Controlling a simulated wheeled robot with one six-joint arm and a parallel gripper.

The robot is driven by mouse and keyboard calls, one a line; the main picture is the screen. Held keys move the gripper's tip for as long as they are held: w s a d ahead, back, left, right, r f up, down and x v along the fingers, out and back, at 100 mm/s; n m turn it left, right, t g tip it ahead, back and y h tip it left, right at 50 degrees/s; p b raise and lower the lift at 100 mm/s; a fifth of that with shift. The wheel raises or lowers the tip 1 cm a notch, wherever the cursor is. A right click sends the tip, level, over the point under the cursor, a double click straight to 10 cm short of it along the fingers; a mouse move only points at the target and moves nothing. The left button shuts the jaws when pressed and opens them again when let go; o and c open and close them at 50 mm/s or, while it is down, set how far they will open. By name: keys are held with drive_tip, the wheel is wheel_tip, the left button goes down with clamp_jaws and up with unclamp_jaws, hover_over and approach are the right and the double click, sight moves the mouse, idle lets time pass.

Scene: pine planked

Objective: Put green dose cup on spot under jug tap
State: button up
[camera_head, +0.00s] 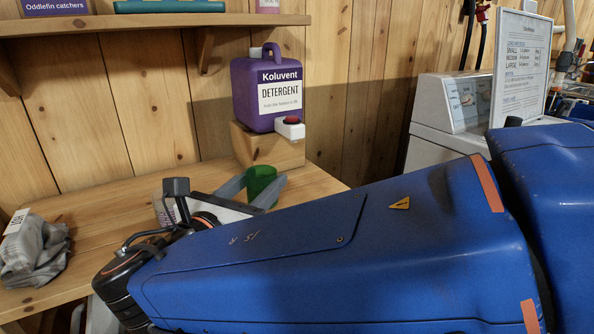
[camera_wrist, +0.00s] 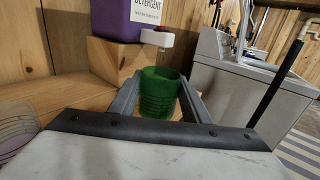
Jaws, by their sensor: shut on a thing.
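The green dose cup (camera_head: 260,181) is upright between the two fingers of my gripper (camera_head: 252,190), which is shut on it. In the wrist view the green cup (camera_wrist: 158,92) shows between the grey fingers of my gripper (camera_wrist: 156,98), in front of the wooden block. The purple detergent jug (camera_head: 258,92) stands on the wooden block (camera_head: 265,148). Its white tap (camera_head: 289,127) with a red button sticks out at the front right; in the wrist view the tap (camera_wrist: 157,38) appears just above the cup. The spot under the tap is hidden, and I cannot tell whether the cup touches the bench.
A wooden bench (camera_head: 95,215) runs along the planked wall. A clear ribbed container (camera_wrist: 16,135) is at left in the wrist view. A shelf (camera_head: 150,24) hangs above. A white washing machine (camera_head: 440,120) stands at right.

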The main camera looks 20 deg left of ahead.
drive_tip(key=w, duration=0.9)
drive_tip(key=w+d, duration=0.1)
drive_tip(key=w, duration=0.4)
drive_tip(key=shift+w+d, duration=0.1)
drive_tip(key=shift+w, duration=0.1)
drive_tip(key=shift+w+f, duration=0.2)
drive_tip(key=shift+f, duration=1.5)
drive_tip(key=shift+f, duration=0.1)
drive_tip(key=o, duration=1)
drive_tip(key=s, duration=0.8)
drive_tip(key=s+a, duration=0.1)
drive_tip(key=s, duration=0.3)
